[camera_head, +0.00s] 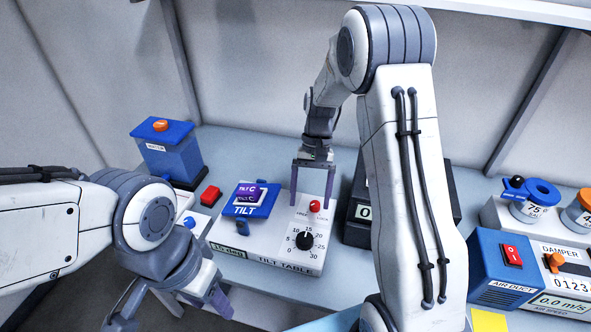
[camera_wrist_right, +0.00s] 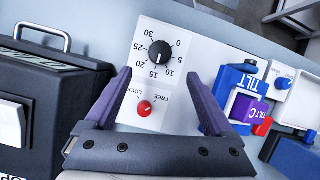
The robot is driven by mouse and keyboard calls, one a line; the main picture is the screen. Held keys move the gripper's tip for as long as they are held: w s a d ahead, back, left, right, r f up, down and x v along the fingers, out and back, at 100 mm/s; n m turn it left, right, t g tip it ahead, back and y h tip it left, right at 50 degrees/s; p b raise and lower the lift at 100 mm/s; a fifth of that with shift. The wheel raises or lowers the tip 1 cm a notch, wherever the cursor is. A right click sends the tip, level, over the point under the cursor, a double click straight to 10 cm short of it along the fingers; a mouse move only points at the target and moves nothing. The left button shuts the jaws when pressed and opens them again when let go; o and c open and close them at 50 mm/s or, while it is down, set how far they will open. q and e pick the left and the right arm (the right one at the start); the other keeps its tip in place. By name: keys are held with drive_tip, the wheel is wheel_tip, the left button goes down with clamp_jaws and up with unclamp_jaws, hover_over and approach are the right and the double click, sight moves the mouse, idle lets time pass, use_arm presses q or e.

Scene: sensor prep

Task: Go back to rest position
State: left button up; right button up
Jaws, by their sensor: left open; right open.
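My right gripper (camera_head: 312,198) is open above the white tilt table panel (camera_head: 274,262). In the right wrist view its two purple fingers (camera_wrist_right: 160,78) stand wide apart, with the red FREE/LOCK knob (camera_wrist_right: 144,108) showing between them; nothing is held. The black angle dial (camera_wrist_right: 160,52) lies beyond the fingertips. The blue TILT platform (camera_head: 246,211) carries a purple TILT C block (camera_head: 250,193), left of the right gripper. My left gripper (camera_head: 168,312) is open and low at the front left, partly hidden by its own wrist and cut by the picture's lower edge.
A blue box with an orange button (camera_head: 160,126) and a red switch (camera_head: 210,196) stand left of the panel. A black case (camera_wrist_right: 48,110) stands close beside the right gripper. A blue air duct box (camera_head: 499,268) and sensor jars (camera_head: 533,206) are at the right. The back wall rises close behind.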

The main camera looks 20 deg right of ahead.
drive_tip(key=s+a+r+n+t+h, duration=0.1)
drive_tip(key=s+a+r+n, duration=0.25)
drive_tip(key=a, duration=0.25)
drive_tip(key=s+a+r+n+t+h, duration=0.1)
drive_tip(key=s+a+r+n, duration=0.1)
drive_tip(key=s+a+r, duration=0.25)
drive_tip(key=s+a+n+t, duration=0.1)
drive_tip(key=s+a+n, duration=0.1)
drive_tip(key=s, duration=0.5)
drive_tip(key=s+a+r+n+t, duration=0.1)
drive_tip(key=s+a+n, duration=0.1)
drive_tip(key=s+n, duration=0.2)
drive_tip(key=s, duration=0.3)
drive_tip(key=shift+s+a+r+y, duration=0.15)
drive_tip(key=shift+s+a+y, duration=0.1)
drive_tip(key=shift+s+y, duration=0.1)
